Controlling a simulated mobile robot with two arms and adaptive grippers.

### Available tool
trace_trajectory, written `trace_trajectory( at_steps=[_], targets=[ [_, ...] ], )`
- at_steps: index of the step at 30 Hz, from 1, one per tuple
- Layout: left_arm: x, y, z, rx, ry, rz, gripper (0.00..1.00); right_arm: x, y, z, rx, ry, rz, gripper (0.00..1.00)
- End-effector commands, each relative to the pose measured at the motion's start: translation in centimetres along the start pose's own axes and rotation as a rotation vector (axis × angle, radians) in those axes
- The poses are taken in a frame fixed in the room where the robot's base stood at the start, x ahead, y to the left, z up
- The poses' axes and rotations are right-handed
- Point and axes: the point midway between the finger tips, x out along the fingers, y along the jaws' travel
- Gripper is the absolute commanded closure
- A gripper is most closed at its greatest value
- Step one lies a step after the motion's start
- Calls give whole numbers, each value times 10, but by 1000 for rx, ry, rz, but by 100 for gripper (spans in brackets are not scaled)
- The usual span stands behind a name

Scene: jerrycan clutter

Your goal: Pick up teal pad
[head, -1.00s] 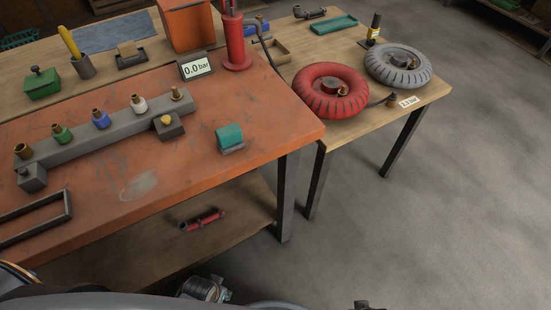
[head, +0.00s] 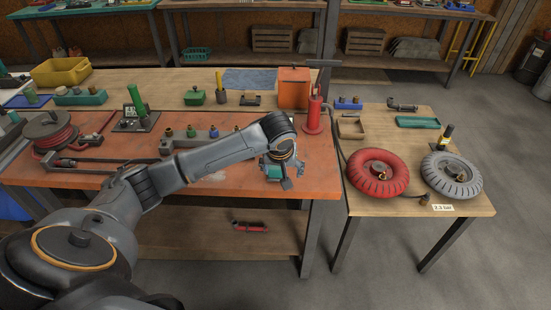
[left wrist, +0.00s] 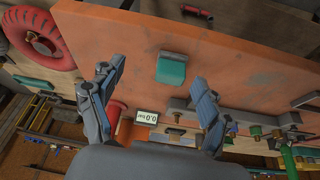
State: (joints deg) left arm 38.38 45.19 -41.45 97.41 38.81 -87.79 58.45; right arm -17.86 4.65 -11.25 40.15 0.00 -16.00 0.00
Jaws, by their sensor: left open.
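The teal pad (left wrist: 171,68) shows in the left wrist view. It sits on a grey base near the edge of the orange bench top (left wrist: 250,65). My left gripper (left wrist: 158,74) is open and empty, and in this view the pad lies between and beyond its two fingertips. In the head view my left arm reaches over the bench, and the gripper (head: 285,172) is above the pad (head: 273,173), hiding part of it. The gap between fingers and pad is hard to judge. My right gripper is not in view.
A red pump (head: 313,116) stands behind the gripper at the bench's right end. A grey valve block (head: 196,142) lies behind my forearm. A side table to the right holds a red tyre (head: 379,174) and a grey tyre (head: 452,177). A red tool (head: 250,226) lies on the lower shelf.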

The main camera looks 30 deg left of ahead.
Motion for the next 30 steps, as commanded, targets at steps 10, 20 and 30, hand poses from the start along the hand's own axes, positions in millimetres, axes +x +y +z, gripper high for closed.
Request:
trace_trajectory(
  at_steps=[10, 20, 30],
  targets=[
    [-28, -22, -31, -99, 8, -56, 23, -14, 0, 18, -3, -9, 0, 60],
    [29, -24, -33, -97, 12, -52, 23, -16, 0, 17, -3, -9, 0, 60],
    [60, -29, -34, -97, 12, -54, 23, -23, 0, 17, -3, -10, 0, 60]
  ],
)
